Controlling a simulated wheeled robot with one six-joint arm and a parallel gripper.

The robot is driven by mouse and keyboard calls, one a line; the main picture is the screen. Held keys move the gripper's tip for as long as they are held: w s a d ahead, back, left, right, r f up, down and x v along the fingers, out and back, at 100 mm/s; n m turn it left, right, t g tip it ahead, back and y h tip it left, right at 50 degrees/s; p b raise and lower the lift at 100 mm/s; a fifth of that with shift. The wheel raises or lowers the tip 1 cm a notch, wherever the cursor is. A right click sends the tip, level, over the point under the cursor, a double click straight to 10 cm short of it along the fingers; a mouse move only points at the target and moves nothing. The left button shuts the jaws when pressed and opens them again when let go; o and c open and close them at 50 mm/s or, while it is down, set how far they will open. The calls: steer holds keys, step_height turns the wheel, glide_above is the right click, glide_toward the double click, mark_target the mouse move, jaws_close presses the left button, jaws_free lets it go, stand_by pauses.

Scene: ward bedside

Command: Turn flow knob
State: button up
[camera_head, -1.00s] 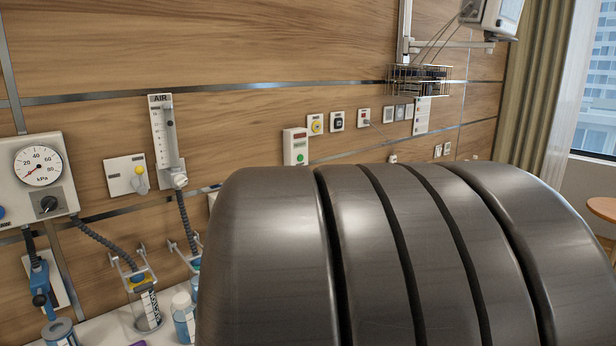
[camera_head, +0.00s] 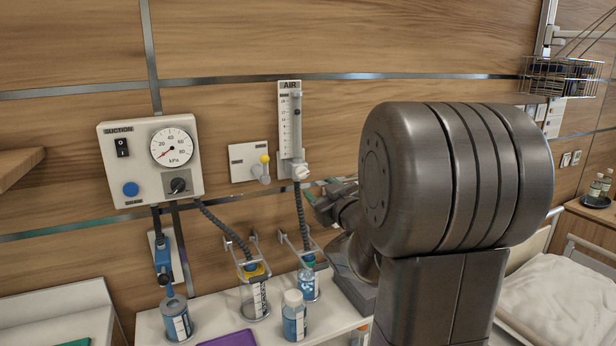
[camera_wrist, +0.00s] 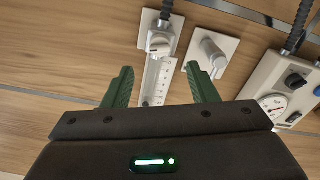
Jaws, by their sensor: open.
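The AIR flowmeter (camera_head: 291,120) is a tall white scale with a clear tube on the wood wall panel. Its pale flow knob (camera_head: 301,173) sits at its lower end, above a dark corrugated hose. In the wrist view the scene is turned over; the knob (camera_wrist: 160,44) shows beyond the gap between the fingers, with the flowmeter scale (camera_wrist: 152,82) below it. My gripper (camera_wrist: 160,70) has two green fingers spread apart with nothing between them. In the head view my gripper (camera_head: 326,190) is just right of the knob and slightly lower, partly hidden by my arm.
Hoses lead to jars (camera_head: 254,297) below. A bottle (camera_head: 294,316) and purple item (camera_head: 228,339) are on the shelf. A bed (camera_head: 565,300) is at right.

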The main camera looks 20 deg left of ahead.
mark_target(305, 177)
steer(key=p+x, duration=0.2)
steer(key=x, duration=0.7)
steer(key=c, duration=1)
